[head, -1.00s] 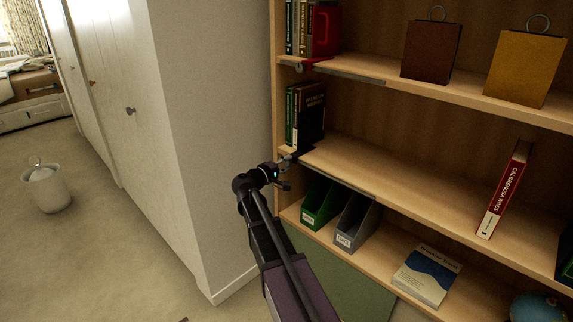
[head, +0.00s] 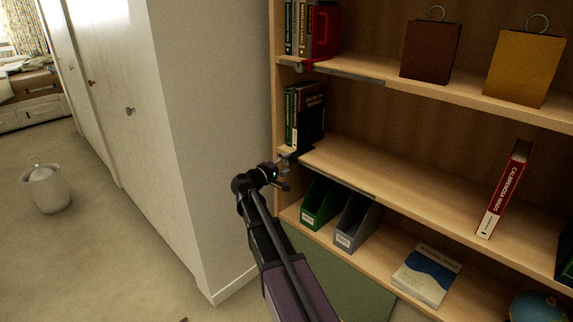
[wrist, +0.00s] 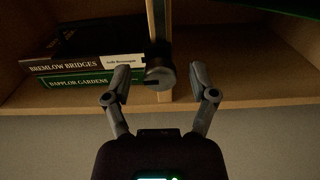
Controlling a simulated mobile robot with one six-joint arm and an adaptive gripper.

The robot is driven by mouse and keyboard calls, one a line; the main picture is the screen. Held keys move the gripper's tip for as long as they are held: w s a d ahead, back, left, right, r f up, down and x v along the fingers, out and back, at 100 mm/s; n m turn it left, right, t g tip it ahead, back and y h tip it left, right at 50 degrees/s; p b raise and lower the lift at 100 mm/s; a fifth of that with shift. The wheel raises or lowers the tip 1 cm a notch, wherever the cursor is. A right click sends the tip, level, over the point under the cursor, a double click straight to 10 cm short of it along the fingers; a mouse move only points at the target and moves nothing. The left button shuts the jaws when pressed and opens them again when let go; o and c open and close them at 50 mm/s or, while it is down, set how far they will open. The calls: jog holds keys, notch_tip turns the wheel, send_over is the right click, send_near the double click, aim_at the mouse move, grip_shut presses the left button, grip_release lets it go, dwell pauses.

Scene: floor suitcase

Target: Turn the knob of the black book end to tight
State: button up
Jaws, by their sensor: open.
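The black book end (head: 312,137) stands at the left end of the middle shelf, against several upright books. Its dark knob (wrist: 160,75) is at the shelf's front edge. My gripper (wrist: 160,74) is open, and the wrist view is rolled on its side. One finger is on each side of the knob, with visible gaps between fingers and knob. In the head view my gripper (head: 286,160) is small and dark at the shelf edge and hides most of the knob there. I cannot read the knob's setting.
Books (wrist: 78,74) are close to one finger in the wrist view. A red book end (head: 326,32) is on the shelf above. Green (head: 318,204) and grey (head: 354,222) magazine files stand below my gripper.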

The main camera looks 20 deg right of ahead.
jog(key=v, duration=1.1)
jog(key=shift+s+a, duration=0.15)
jog(key=shift+a, duration=0.25)
jog(key=s+f+m+g+y, duration=0.35)
jog(key=s+f+y, duration=0.35)
jog(key=s+f, duration=0.4)
jog(key=s+a+f+g+y, duration=0.3)
jog(key=s+a+f+y, duration=0.4)
jog(key=s+a+y, duration=0.35)
notch_tip(320, 180, up, 30)
jog(key=p, duration=3.1)
jog(key=shift+a+r, duration=0.25)
jog(key=shift+a, duration=0.1)
jog(key=shift+w+h, duration=0.1)
jog(key=shift+h, duration=0.15)
